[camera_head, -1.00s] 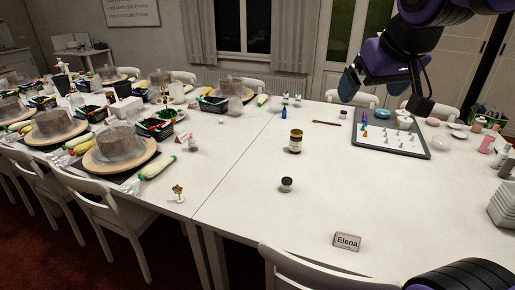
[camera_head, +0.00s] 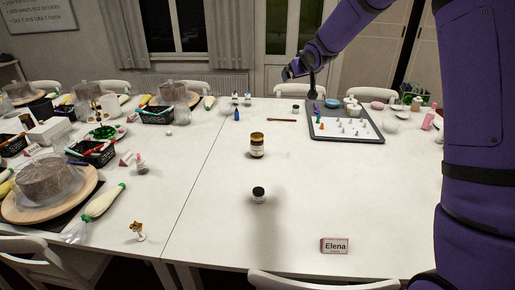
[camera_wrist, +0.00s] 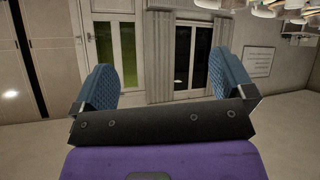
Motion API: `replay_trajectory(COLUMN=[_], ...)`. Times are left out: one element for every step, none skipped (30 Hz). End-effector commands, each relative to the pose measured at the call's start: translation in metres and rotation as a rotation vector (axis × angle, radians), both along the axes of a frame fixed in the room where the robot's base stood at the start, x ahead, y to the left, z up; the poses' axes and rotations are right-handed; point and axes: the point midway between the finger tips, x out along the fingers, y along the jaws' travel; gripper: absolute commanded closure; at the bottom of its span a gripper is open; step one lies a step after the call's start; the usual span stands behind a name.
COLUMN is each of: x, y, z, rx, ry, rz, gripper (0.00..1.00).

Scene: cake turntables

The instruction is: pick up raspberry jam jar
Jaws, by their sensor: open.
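A jar with a dark body, a pale label and a gold-brown lid (camera_head: 257,146) stands upright on the white table in the head view. A smaller jar with a black lid (camera_head: 258,195) stands nearer to me. No label is readable, so I cannot tell which holds raspberry jam. My gripper (camera_head: 299,74) is raised beyond both jars, near the table's far edge in the picture, and touches neither. In the wrist view, my gripper (camera_wrist: 167,82) shows its two blue pads wide apart with nothing between them. Neither jar shows clearly there.
A grey tray (camera_head: 374,138) with small pieces lies at the right. An "Elena" name card (camera_head: 334,245) stands at the near edge. Cake turntables crowd the left. The table around both jars is clear.

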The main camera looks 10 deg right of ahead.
Motion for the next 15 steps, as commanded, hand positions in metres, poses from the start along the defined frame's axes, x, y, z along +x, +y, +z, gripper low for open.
replay_trajectory(x=[0.017,0.027,0.039,0.048,0.056,0.067,0.075,0.083,0.092,0.099,0.105,0.112,0.118,0.123,0.129], y=[0.001,0.002,0.003,0.005,0.006,0.007,0.009,0.01,0.012,0.014,0.015,0.017,0.019,0.02,0.023], z=[-0.019,-0.028,-0.041,-0.051,-0.061,-0.074,-0.085,-0.096,-0.111,-0.122,-0.134,-0.15,-0.162,-0.175,-0.192], rx=[0.003,0.006,0.01,0.014,0.018,0.024,0.029,0.034,0.042,0.048,0.053,0.063,0.07,0.079,0.088], ry=[-0.008,-0.018,-0.03,-0.038,-0.048,-0.06,-0.067,-0.076,-0.086,-0.094,-0.101,-0.111,-0.119,-0.125,-0.134], rz=[0.017,0.027,0.043,0.053,0.066,0.082,0.094,0.106,0.122,0.135,0.149,0.166,0.179,0.191,0.21], gripper=[0.0,0.0,0.0,0.0,0.0,0.0,0.0,0.0,0.0,0.0,0.0,0.0,0.0,0.0,0.0])
